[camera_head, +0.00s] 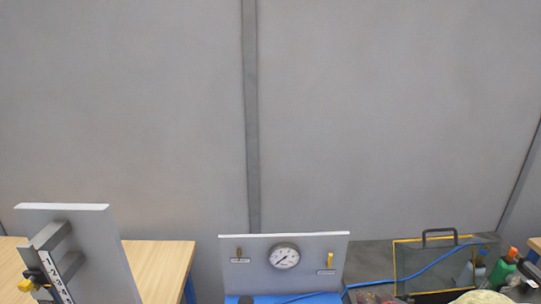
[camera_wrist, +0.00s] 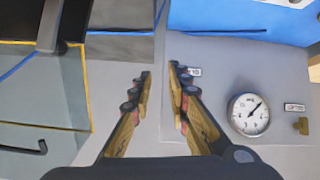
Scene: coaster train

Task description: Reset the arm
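My gripper (camera_wrist: 160,72) shows in the wrist view. Its two yellow and dark fingers lean towards each other, with a narrow gap at the tips and nothing held between them. It is partly open and points towards the grey gauge panel, which lies around and beyond the fingers. My arm and gripper do not show in the head view.
A grey panel (camera_head: 305,248) carries a round gauge (camera_head: 284,256) and a yellow valve handle (camera_head: 330,262). A dark yellow-edged case (camera_head: 412,262) with a blue hose (camera_head: 420,271), bottles (camera_head: 502,270) and a wooden table (camera_head: 160,262) stand nearby. A tilted panel (camera_head: 105,245) stands left.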

